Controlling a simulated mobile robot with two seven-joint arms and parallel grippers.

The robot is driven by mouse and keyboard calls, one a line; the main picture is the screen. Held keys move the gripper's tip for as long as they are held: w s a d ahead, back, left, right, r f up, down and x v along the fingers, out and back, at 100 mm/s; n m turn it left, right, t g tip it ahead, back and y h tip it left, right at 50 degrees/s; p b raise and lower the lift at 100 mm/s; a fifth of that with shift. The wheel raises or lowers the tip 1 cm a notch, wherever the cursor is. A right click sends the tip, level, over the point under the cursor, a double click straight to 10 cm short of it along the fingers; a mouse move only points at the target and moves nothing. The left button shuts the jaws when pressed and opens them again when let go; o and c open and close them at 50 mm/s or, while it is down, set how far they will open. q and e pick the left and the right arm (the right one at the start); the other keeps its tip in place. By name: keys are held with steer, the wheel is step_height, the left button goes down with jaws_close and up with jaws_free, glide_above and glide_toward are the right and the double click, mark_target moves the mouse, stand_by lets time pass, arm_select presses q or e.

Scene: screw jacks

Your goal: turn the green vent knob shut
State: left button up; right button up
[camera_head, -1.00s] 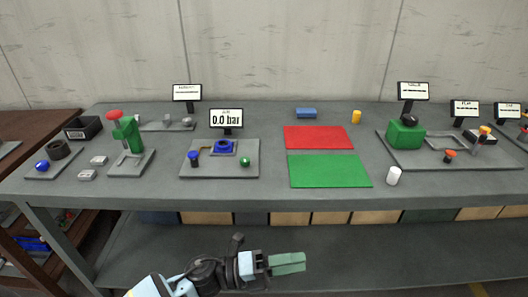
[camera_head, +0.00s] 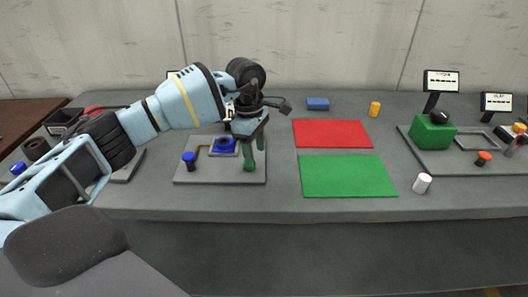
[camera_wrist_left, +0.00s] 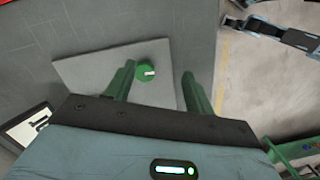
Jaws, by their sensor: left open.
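The green vent knob (camera_wrist_left: 147,73) shows in the left wrist view as a round knob with a white mark on top, on a grey plate (camera_wrist_left: 85,70). My left gripper (camera_wrist_left: 159,70) is open, with one green finger on each side of the knob and the knob nearer the left finger. No contact shows. In the head view my left gripper (camera_head: 254,156) points down over the right part of the same plate (camera_head: 215,176), and its green fingers hide or blend with the knob. My right gripper is not in view.
A blue ring-shaped part (camera_head: 224,145) and a blue knob (camera_head: 189,157) share the plate, left of my gripper. A red mat (camera_head: 333,134) and a green mat (camera_head: 347,176) lie to the right. A display (camera_wrist_left: 28,127) stands by the plate.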

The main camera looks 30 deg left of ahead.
arm_select(q)
steer(key=shift+y, duration=0.6)
steer(key=a, duration=0.1)
steer(key=w+a+r, duration=0.1)
steer(key=a+r, duration=0.1)
steer(key=shift+w+r, duration=0.15)
steer(key=shift+w, duration=0.1)
steer(key=shift+s+d, duration=0.1)
step_height(320, 180, down, 7)
steer(key=shift+r, duration=0.1)
steer(key=shift+f, duration=0.5)
steer(key=c, duration=1)
